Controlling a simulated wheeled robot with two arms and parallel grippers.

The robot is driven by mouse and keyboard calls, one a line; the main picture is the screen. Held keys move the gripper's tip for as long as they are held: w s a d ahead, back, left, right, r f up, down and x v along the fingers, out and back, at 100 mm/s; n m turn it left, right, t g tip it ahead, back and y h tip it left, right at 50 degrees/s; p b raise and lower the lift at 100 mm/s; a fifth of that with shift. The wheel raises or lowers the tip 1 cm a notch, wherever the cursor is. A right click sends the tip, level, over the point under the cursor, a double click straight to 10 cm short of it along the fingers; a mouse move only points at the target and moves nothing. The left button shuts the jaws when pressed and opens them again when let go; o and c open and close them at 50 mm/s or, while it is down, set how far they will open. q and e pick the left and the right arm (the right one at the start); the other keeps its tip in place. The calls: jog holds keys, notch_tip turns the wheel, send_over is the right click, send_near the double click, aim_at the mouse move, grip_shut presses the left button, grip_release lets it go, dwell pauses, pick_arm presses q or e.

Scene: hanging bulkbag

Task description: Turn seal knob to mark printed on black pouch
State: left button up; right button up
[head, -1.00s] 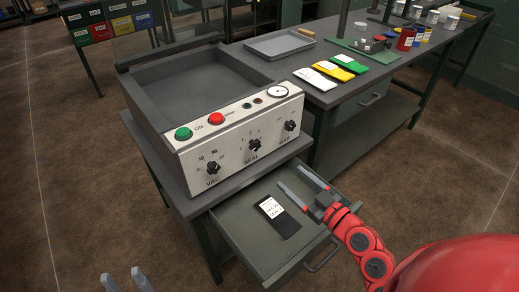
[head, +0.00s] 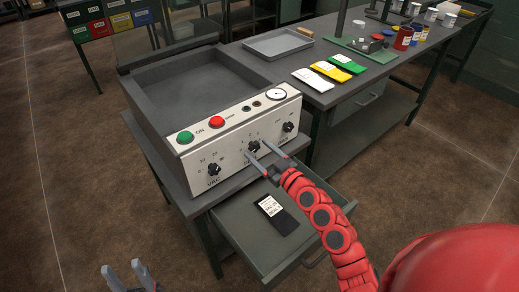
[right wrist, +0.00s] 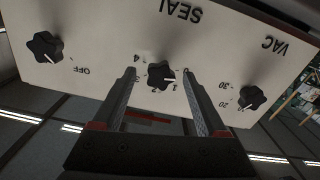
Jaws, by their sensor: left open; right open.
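The black seal knob (head: 254,147) is the middle knob on the white front panel of the sealing machine (head: 232,133). It also shows in the right wrist view (right wrist: 160,75), under the upside-down word SEAL. My right gripper (head: 259,151) is open, its fingers on either side of the seal knob; I cannot tell if they touch it. In the right wrist view the right gripper (right wrist: 160,85) shows a gap at each side of the knob. The black pouch (head: 277,214) lies in the open drawer, its white label facing up. My left gripper (head: 122,274) is open and empty at bottom left.
A green button (head: 185,137) and a red button (head: 217,122) sit above. The open drawer (head: 236,226) juts out below the panel.

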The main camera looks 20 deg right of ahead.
jog(key=shift+w+a, duration=0.1)
jog(key=shift+w, duration=0.05)
jog(key=shift+c, duration=0.2)
grip_shut()
